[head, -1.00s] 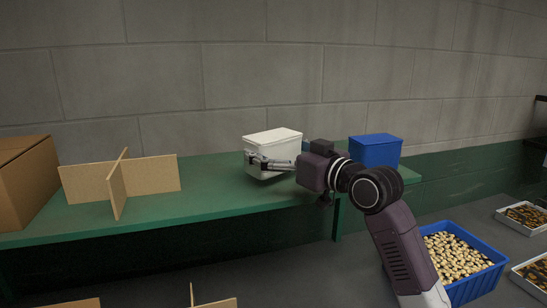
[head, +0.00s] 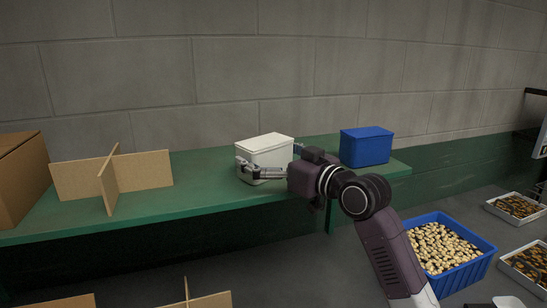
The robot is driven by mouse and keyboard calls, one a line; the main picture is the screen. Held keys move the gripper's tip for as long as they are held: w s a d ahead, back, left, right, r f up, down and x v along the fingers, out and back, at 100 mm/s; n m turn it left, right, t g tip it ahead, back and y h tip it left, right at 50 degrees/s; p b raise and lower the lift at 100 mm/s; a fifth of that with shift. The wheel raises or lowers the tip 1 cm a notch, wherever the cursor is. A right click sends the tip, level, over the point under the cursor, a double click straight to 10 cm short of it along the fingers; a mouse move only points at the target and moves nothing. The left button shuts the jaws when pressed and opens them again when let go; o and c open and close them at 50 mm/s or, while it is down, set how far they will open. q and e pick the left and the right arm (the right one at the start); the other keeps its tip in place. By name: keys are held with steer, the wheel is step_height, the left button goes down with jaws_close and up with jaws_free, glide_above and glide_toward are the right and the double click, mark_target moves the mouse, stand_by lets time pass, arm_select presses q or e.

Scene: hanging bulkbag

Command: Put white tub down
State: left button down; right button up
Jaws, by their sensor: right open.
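The white tub (head: 266,151), with its lid on, stands upright on the green shelf (head: 208,193), left of the blue tub. My right gripper (head: 252,166) is open, with one finger along the tub's front side and part of the other showing behind its right end. The fingers reach around the tub from the right. Whether they touch its sides cannot be told. My left gripper is not in view.
A blue tub (head: 366,146) stands close to my right wrist on the shelf. Crossed cardboard dividers (head: 140,172) and a cardboard box (head: 22,178) stand at left. A blue crate of shell-like pieces (head: 478,262) and trays (head: 517,207) sit lower right. Shelf between dividers and white tub is clear.

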steer(key=shift+s+d, duration=0.25)
steer(key=b+v, duration=0.3)
steer(key=v, duration=0.8)
steer(key=shift+b, duration=0.35)
steer(key=shift+s, duration=0.15)
